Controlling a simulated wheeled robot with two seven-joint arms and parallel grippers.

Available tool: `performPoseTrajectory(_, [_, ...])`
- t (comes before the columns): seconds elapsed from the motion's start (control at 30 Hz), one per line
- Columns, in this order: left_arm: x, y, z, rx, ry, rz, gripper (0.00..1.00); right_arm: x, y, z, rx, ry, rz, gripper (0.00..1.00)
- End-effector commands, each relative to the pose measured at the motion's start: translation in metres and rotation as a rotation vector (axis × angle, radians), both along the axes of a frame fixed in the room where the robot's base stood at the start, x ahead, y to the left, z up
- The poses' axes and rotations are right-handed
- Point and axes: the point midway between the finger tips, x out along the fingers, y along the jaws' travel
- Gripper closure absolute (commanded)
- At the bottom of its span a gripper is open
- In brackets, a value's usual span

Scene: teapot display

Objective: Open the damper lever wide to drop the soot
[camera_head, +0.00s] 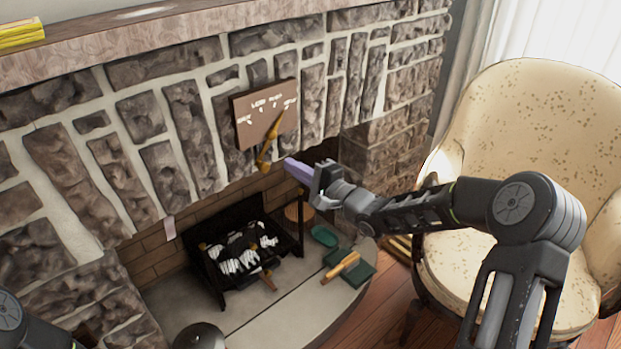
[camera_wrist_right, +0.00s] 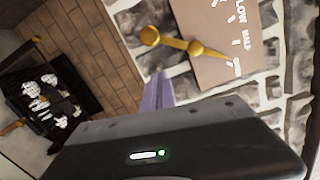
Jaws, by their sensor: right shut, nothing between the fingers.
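The damper lever (camera_head: 272,138) is a brass rod with a knob, mounted on a brown plaque (camera_head: 247,125) on the stone chimney front. In the head view it slants, its knob end low and left, just below the plaque's lower edge. In the right wrist view the lever (camera_wrist_right: 190,45) crosses the edge of the plaque (camera_wrist_right: 212,70), which carries white lettering and marks. My right gripper (camera_head: 291,167) has purple fingers, shut and empty, just right of and below the knob; they appear apart from it. The fingers (camera_wrist_right: 158,92) also show in the wrist view. My left gripper is out of view.
Below, a black grate (camera_head: 215,285) holds charred, whitish logs in the fireplace opening. A green oval item (camera_head: 324,236) and green pieces with a yellow-handled tool (camera_head: 342,266) lie on the hearth. A cream armchair (camera_head: 535,110) stands right, behind my right arm.

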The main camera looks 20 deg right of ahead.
Motion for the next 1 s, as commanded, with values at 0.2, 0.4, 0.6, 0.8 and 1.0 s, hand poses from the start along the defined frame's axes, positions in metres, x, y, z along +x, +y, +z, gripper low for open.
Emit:
performPoseTrajectory(0.2, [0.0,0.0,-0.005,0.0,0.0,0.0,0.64,-0.008,0.028,0.006,0.0,-0.001,0.004,1.0])
performPoseTrajectory(0.4, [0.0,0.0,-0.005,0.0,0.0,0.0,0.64,-0.009,0.032,0.007,0.0,0.0,0.002,1.0])
performPoseTrajectory(0.6, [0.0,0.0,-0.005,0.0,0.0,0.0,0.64,-0.009,0.032,0.007,0.0,0.001,0.002,1.0])
performPoseTrajectory(0.8, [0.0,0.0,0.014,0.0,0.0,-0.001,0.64,-0.012,0.041,0.014,0.06,0.027,0.004,1.0])
performPoseTrajectory(1.0, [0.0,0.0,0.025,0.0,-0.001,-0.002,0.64,-0.014,0.048,0.015,0.144,0.056,0.007,1.0])
